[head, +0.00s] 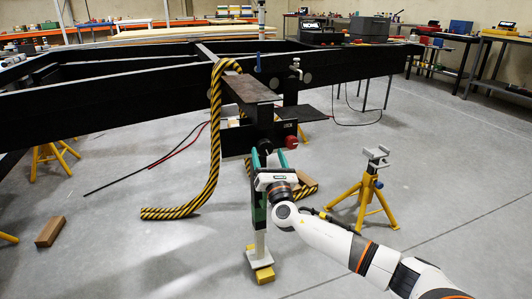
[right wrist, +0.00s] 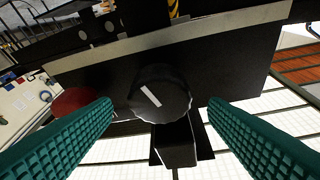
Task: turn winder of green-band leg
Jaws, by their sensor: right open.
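A black round knob (right wrist: 160,93) with a white line mark shows between and beyond the fingertips of my right gripper (right wrist: 158,108) in the right wrist view. It sits on a dark panel (right wrist: 225,75); whether it is the winder I cannot tell. The gripper is open, its teal fingers apart, one on each side of the knob and not visibly touching it. In the head view my right gripper (head: 270,157) is just below the knob (head: 265,146). A pale leg (head: 260,242) with a foot stands below, its upper part hidden; I cannot make out its green band. My left gripper is out of view.
A red knob (head: 291,142) is right of the black knob. A yellow block (head: 264,274) lies under the foot. A yellow stand (head: 372,190) stands to the right. A striped hose (head: 214,140) hangs from the dark chassis frame (head: 130,105).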

